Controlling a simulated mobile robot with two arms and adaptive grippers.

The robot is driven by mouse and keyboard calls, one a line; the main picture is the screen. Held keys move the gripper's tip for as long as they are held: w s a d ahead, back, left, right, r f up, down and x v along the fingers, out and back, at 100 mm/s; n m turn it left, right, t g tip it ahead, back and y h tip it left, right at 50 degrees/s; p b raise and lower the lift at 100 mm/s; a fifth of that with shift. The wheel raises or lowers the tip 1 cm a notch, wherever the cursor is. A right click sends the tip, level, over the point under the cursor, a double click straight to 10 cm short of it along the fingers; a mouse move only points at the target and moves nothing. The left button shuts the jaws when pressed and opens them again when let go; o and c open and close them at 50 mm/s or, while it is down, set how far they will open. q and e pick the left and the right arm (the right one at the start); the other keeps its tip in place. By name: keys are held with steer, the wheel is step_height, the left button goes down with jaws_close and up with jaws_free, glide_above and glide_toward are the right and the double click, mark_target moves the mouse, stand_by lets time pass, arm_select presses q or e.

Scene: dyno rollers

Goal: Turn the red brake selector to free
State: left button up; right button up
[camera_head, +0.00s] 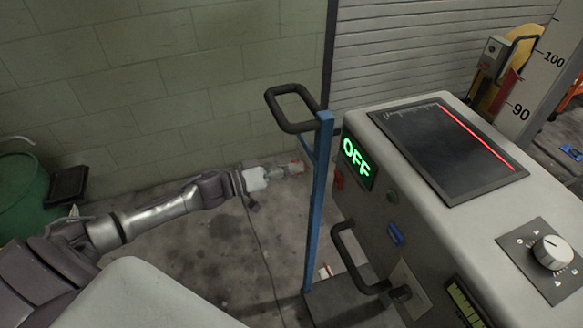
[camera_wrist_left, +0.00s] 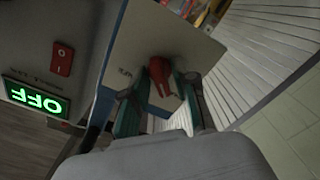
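The red brake selector (camera_wrist_left: 160,72) sits on a pale plate (camera_wrist_left: 185,42) in the left wrist view. Its lower part lies between the two fingers of my left gripper (camera_wrist_left: 164,88). The fingers stand apart on either side of it, with a gap showing, and I cannot tell whether either touches it. In the head view my left gripper (camera_head: 285,170) reaches in from the left, just left of the blue post, with a bit of red at its tips. The selector's markings are too small to read. My right gripper is not in view.
A blue post (camera_head: 318,200) with a black handle (camera_head: 292,108) stands beside the grey console (camera_head: 440,230). The console has a green OFF display (camera_head: 357,157), a dark screen (camera_head: 445,150) and a round dial (camera_head: 552,252). A cable hangs to the floor below my left arm.

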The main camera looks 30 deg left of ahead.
arm_select(q)
jaws_close()
steer(key=shift+m, duration=0.3)
steer(key=shift+s+d+m, duration=0.1)
steer(key=shift+m, duration=8.5)
steer(key=o, duration=0.6)
jaws_free()
steer(key=shift+o, duration=0.2)
